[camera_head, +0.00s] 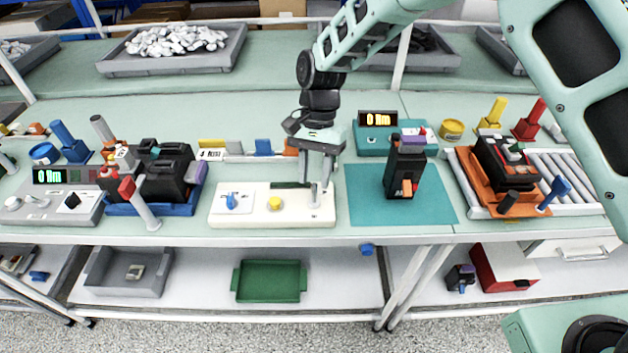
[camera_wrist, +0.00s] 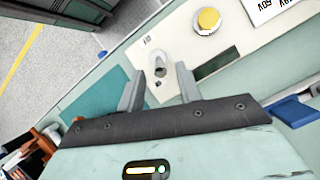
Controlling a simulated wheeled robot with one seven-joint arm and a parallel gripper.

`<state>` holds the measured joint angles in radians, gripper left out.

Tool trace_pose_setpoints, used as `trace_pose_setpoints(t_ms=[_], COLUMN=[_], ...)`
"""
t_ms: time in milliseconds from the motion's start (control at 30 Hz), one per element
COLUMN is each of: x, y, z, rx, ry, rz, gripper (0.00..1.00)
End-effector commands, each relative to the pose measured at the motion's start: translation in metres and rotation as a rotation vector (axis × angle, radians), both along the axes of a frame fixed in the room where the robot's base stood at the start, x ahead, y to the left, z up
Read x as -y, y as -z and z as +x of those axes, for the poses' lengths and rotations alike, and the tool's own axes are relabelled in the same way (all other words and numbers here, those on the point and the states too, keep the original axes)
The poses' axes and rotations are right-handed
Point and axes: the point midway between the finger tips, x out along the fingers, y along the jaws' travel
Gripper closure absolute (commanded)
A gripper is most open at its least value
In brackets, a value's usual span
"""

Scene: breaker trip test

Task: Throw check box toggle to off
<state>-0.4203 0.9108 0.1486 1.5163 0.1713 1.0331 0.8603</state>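The cream check box (camera_head: 255,207) lies on the bench in the middle of the head view, and its panel (camera_wrist: 178,28) fills the upper middle of the wrist view. It carries a blue knob at its left, a yellow button (camera_head: 274,203) and a small grey toggle (camera_wrist: 159,63) at its right end. My gripper (camera_head: 319,186) points down over that right end. In the wrist view my gripper (camera_wrist: 160,73) is open, with the toggle between or just beyond the fingertips. Contact cannot be told. In the head view the fingers largely hide the toggle.
A teal mat (camera_head: 434,198) with a black breaker (camera_head: 405,168) stands close to the right of the box. A teal meter (camera_head: 372,138) is behind the mat. A black unit on a blue base (camera_head: 180,208) is to the left. The bench's front edge is close.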

Motion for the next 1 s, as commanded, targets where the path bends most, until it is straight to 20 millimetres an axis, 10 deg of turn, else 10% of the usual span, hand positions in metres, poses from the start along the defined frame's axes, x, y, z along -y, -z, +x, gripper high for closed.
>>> trace_pose_setpoints(t_ms=[567,700,1000], x=[-0.002,-0.002,-0.002], y=[0.027,0.027,0.027], z=[-0.011,-0.011,-0.012], rx=[0.000,0.000,0.012], ry=[0.000,0.000,0.000], rz=[0.000,0.000,-0.001], gripper=[0.65,0.98,1.00])
